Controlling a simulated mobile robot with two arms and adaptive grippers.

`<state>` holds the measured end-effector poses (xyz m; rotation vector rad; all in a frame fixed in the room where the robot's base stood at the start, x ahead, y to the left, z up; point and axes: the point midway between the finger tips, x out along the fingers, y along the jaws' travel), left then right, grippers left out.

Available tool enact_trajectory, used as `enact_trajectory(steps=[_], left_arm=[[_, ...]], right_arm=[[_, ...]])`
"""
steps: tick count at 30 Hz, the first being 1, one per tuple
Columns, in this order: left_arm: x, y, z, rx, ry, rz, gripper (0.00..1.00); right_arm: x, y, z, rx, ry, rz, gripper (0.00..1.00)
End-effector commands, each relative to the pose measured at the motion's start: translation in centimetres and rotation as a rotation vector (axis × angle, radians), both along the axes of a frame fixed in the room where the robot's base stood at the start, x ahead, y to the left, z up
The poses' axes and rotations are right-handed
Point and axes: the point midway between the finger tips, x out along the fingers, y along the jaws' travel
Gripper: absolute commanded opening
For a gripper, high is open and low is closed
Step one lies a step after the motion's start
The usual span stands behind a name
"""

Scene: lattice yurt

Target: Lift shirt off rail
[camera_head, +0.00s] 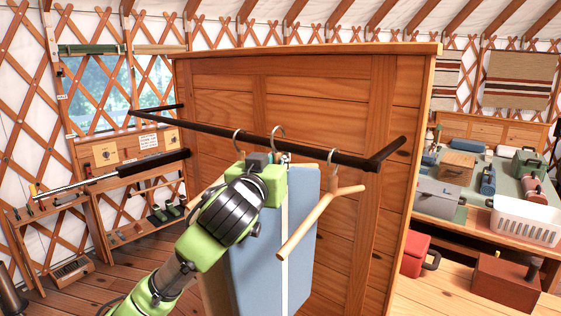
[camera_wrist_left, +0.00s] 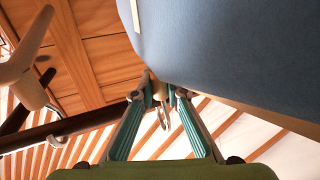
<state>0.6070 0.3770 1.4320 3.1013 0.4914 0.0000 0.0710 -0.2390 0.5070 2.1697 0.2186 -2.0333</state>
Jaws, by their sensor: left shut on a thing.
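The blue shirt (camera_head: 262,255) hangs below the dark rail (camera_head: 310,150), with a white stripe down it. Its hanger hook (camera_head: 278,132) rises above the rail; I cannot tell if it rests on it. My left gripper (camera_head: 277,160) is at the shirt's top, just under the rail. In the left wrist view its teal fingers (camera_wrist_left: 160,92) are closed on the hanger's neck below the hook (camera_wrist_left: 164,118). The shirt (camera_wrist_left: 230,45) fills the upper right there. The rail (camera_wrist_left: 60,132) comes in from the left. My right gripper is out of view.
A bare wooden hanger (camera_head: 320,215) hangs close on the right, also in the wrist view (camera_wrist_left: 22,62). Another hook (camera_head: 238,141) is on the rail at left. A wooden panel (camera_head: 340,90) stands behind. A cluttered table with a white basket (camera_head: 525,221) is at right.

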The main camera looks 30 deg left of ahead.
Motion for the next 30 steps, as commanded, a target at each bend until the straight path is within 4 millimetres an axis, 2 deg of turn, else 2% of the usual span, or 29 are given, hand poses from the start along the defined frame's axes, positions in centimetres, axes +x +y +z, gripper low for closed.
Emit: enact_trajectory(steps=[10,25,30], left_arm=[[-2.9,0.2,-0.1,0.002,-0.004,0.0,0.0],[-7.9,0.6,-0.1,0.003,-0.004,0.0,0.0],[-8.4,0.7,-0.3,0.0,-0.009,0.0,0.0]], right_arm=[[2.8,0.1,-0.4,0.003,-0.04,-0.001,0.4],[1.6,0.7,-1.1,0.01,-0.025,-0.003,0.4],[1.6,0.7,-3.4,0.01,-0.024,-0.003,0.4]])
